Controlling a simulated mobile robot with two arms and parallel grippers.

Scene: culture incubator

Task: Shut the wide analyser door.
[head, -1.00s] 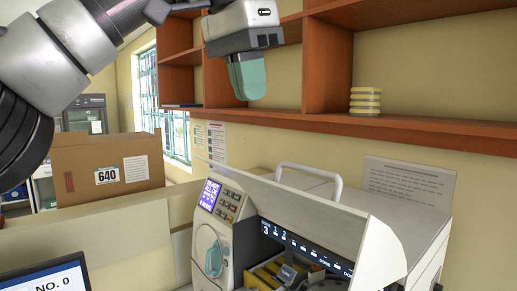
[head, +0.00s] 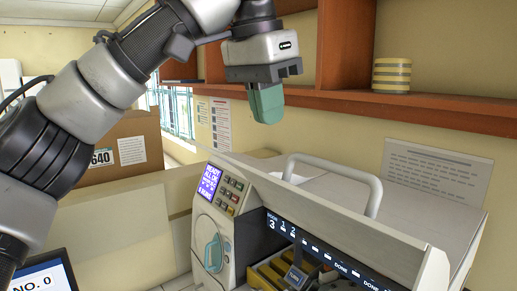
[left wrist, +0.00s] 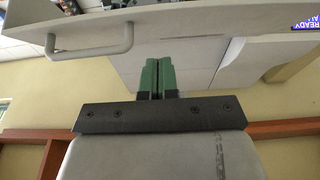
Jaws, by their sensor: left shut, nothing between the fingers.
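The analyser (head: 222,205) stands below, with a blue-lit display and buttons on its left front. Its wide door (head: 330,213) is raised, and the bay beneath it is open to view. A pale bar handle (head: 373,190) stands up from the door. My left gripper (head: 267,103) is shut and empty, above and behind the door's left part, apart from it. In the left wrist view, its green fingertips (left wrist: 158,66) are together, and the door (left wrist: 200,40) with its handle (left wrist: 92,52) crosses the top. My right gripper is not in view.
A brown shelf (head: 420,106) with a stack of yellow-and-white dishes (head: 391,76) runs along the wall above the analyser. A cardboard box (head: 125,150) stands at the left behind a low partition. A monitor (head: 45,275) is at the lower left.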

